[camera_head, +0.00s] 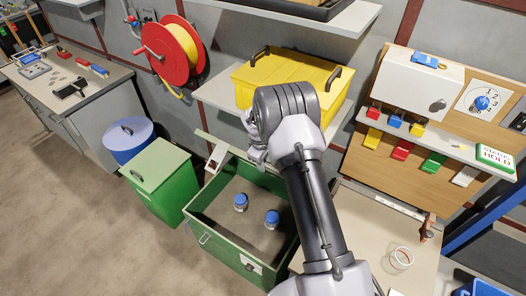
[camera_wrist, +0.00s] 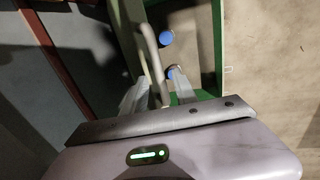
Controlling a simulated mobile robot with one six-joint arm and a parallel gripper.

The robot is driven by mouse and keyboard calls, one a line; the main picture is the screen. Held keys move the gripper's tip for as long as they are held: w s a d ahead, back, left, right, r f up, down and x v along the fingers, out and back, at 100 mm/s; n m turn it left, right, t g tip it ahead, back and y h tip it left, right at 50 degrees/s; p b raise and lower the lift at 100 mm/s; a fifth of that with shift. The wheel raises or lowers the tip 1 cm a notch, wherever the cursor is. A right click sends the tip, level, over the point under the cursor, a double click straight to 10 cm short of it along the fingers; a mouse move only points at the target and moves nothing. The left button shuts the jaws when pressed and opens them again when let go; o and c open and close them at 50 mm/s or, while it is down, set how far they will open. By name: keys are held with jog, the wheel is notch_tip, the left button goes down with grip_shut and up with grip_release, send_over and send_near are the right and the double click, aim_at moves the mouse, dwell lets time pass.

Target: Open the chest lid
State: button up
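The green chest (camera_head: 205,238) stands open on the floor, left of my arm. Two blue-capped jars (camera_head: 240,202) (camera_head: 272,219) lie inside it. Its lid (camera_head: 205,138) is raised along the back side, seen nearly edge-on; my arm hides part of it. In the wrist view, the lid's grey curved handle (camera_wrist: 147,42) runs between the fingers of my gripper (camera_wrist: 160,84), which appear closed on it. The same view shows the blue caps (camera_wrist: 166,39) beyond the lid. In the head view my gripper (camera_head: 256,152) is partly hidden by the wrist.
A closed green bin (camera_head: 157,172) and a blue round bin (camera_head: 128,138) stand left of the chest. A yellow box (camera_head: 290,75) sits on a shelf behind my arm. A workbench (camera_head: 385,225) is on the right. The floor at front left is clear.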

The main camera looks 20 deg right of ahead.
notch_tip(320, 180, up, 16)
jog(key=s+a+p, duration=0.1)
jog(key=a, duration=0.1)
jog(key=shift+s+a+f, duration=0.15)
jog(key=shift+s+a, duration=0.05)
jog(key=shift+s, duration=0.2)
jog(key=shift+c, duration=0.2)
